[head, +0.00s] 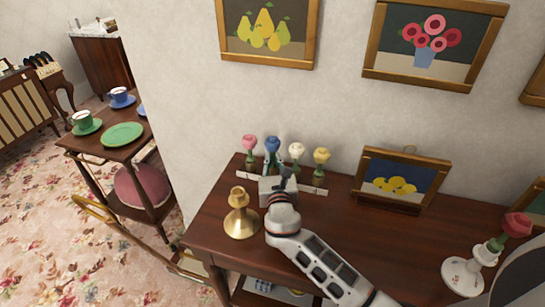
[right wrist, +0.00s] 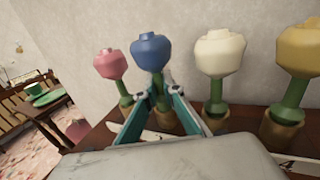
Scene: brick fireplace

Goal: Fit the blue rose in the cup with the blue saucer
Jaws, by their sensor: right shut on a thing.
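The blue rose (head: 272,144) stands upright in a row of roses on the dark wooden table. My right gripper (head: 273,166) reaches it from the front and is shut on its green stem below the bloom. In the right wrist view the blue rose (right wrist: 151,52) rises between the two teal fingers (right wrist: 160,96), and its foot is partly hidden by them. The cup (head: 119,92) on its blue saucer (head: 124,104) stands on a small side table at the left, far from the gripper. My left gripper does not show.
Pink (head: 249,142), white (head: 297,151) and yellow (head: 321,156) roses stand close beside the blue one. A brass candlestick (head: 240,220) is left of my right arm. A framed picture (head: 402,181) and a red rose (head: 517,224) are at right. A green cup (head: 83,119) and plate (head: 123,134) share the side table.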

